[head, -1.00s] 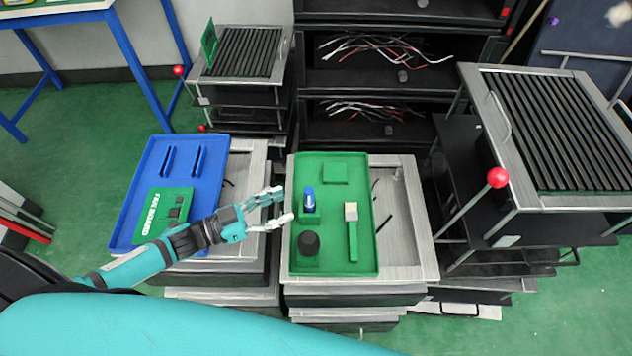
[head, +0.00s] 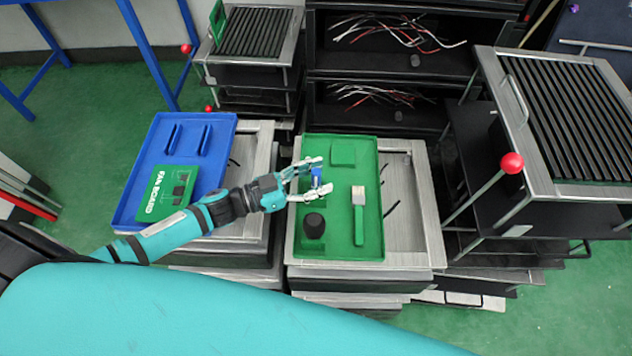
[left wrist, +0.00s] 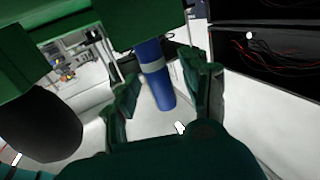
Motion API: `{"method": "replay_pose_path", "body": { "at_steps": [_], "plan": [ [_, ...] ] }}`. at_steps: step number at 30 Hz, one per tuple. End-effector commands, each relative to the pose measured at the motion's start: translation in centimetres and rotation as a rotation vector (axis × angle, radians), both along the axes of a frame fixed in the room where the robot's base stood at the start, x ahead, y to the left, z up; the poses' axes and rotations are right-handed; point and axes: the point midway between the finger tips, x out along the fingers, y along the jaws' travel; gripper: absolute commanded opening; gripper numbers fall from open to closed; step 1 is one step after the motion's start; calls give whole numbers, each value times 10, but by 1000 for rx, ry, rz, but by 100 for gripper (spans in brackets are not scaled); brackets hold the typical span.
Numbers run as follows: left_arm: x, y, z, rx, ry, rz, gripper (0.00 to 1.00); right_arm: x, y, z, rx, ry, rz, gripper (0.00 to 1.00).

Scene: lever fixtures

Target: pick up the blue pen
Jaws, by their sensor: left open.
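The blue pen (head: 316,179) stands in a holder on the green tray (head: 372,225) in the head view. My left gripper (head: 318,178) is open, its two fingers on either side of the pen. The left wrist view shows the blue pen (left wrist: 156,80) with a pale band, between the open fingers of the left gripper (left wrist: 165,95). A gap shows on both sides, so the fingers do not look closed on it. The pen's lower part is partly hidden by a finger in the head view. My right gripper is not in view.
On the green tray, a dark round object (head: 314,226) stands in front of the pen and a brush (head: 359,212) lies to the right. A blue tray (head: 222,140) with a green board (head: 167,192) lies to the left. A rack with a red knob (head: 512,162) stands right.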

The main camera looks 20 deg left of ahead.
Motion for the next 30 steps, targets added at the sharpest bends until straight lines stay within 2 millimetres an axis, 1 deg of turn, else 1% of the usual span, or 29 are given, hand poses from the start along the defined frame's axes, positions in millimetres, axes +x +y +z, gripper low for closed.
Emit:
{"method": "replay_pose_path", "body": {
  "at_steps": [1, 2, 10, 30],
  "plan": [
    [0, 0, 0, 0, 0, 0, 40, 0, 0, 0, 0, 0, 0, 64],
    [0, 0, 0, 0, 0, 0, 36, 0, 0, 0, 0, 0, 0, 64],
    [0, 0, 0, 0, 0, 0, 1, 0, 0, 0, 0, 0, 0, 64],
    [0, 1, 1, 0, 0, 0, 0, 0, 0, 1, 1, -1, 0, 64]
  ]
}}
